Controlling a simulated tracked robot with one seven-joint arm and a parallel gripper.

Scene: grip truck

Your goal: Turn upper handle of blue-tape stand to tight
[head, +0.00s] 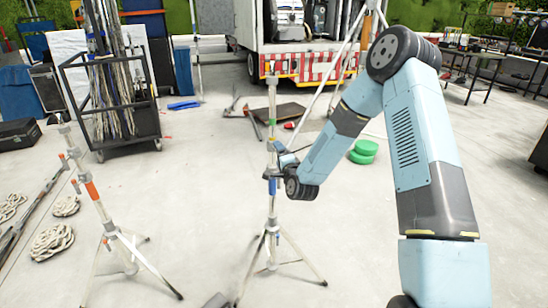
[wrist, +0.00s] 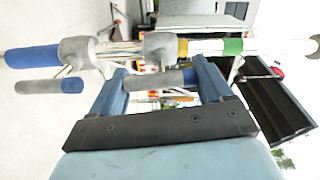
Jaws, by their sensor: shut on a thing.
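The blue-tape stand (head: 271,215) stands upright on its tripod legs at the middle of the head view. Its blue band is low on the pole, and a green band is higher up. In the wrist view the pole runs sideways, with the blue tape (wrist: 32,57) at left. The upper handle (wrist: 158,79), a grey bar under the upper collar (wrist: 160,46), lies between my fingers. My gripper (wrist: 158,72) is shut on it, also seen in the head view (head: 284,156). The lower handle (wrist: 45,87), with a blue tip, is free. The handle's grip is partly hidden in the head view.
An orange-tape stand (head: 92,190) stands to the left. A cart of poles (head: 112,95) and a truck (head: 300,62) are behind. Coiled ropes (head: 52,242) lie at far left. The floor around the tripod is mostly clear.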

